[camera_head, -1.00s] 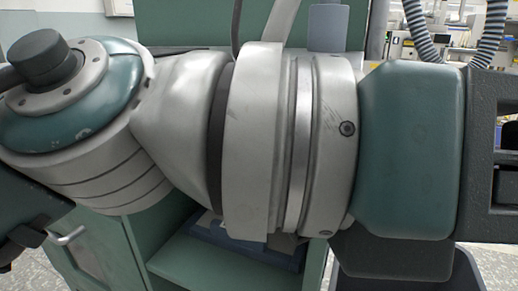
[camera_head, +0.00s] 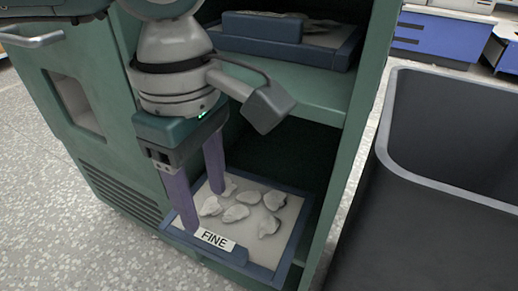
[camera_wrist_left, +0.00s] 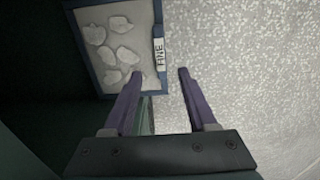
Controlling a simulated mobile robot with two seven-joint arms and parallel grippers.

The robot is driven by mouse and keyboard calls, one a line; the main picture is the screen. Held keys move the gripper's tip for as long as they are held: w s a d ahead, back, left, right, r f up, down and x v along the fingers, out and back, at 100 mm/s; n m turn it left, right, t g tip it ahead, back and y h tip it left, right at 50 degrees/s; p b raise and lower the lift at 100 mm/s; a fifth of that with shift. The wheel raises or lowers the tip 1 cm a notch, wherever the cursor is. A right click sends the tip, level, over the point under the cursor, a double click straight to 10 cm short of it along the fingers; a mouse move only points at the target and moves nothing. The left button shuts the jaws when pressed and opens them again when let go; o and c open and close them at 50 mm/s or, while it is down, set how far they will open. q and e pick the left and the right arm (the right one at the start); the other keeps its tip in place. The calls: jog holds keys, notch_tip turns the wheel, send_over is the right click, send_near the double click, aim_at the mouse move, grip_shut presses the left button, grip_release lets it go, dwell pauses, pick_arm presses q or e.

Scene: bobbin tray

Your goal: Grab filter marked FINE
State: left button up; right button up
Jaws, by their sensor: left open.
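The filter marked FINE is a shallow blue-framed tray (camera_head: 292,240) with a pale bed and several whitish lumps. It sits on the lowest shelf of a green cabinet. Its white FINE label (camera_head: 214,240) is on the front edge and also shows in the left wrist view (camera_wrist_left: 158,55). My left gripper (camera_head: 203,210) is open and empty, its purple fingers pointing down at the tray's front. In the wrist view, one fingertip overlaps the tray and the other the floor, with the front rim between (camera_wrist_left: 160,73). Whether they touch it is unclear. My right gripper is out of view.
The green cabinet (camera_head: 108,150) has a side panel at left. A shelf above holds another blue-framed tray (camera_head: 262,26). A large dark grey bin (camera_head: 430,245) stands close at right. Speckled floor (camera_head: 60,215) lies open in front and to the left.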

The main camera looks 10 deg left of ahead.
aim_at(215, 239)
pick_arm(q)
notch_tip(215, 239, down, 4)
jog(key=shift+r+b, duration=0.1)
jog(key=shift+b, duration=0.6)
notch_tip(215, 239, down, 6)
jog(key=b, duration=0.4)
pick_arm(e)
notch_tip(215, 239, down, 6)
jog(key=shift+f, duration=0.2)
pick_arm(q)
jog(key=shift+c, duration=0.2)
jog(key=shift+r, duration=0.1)
grip_shut()
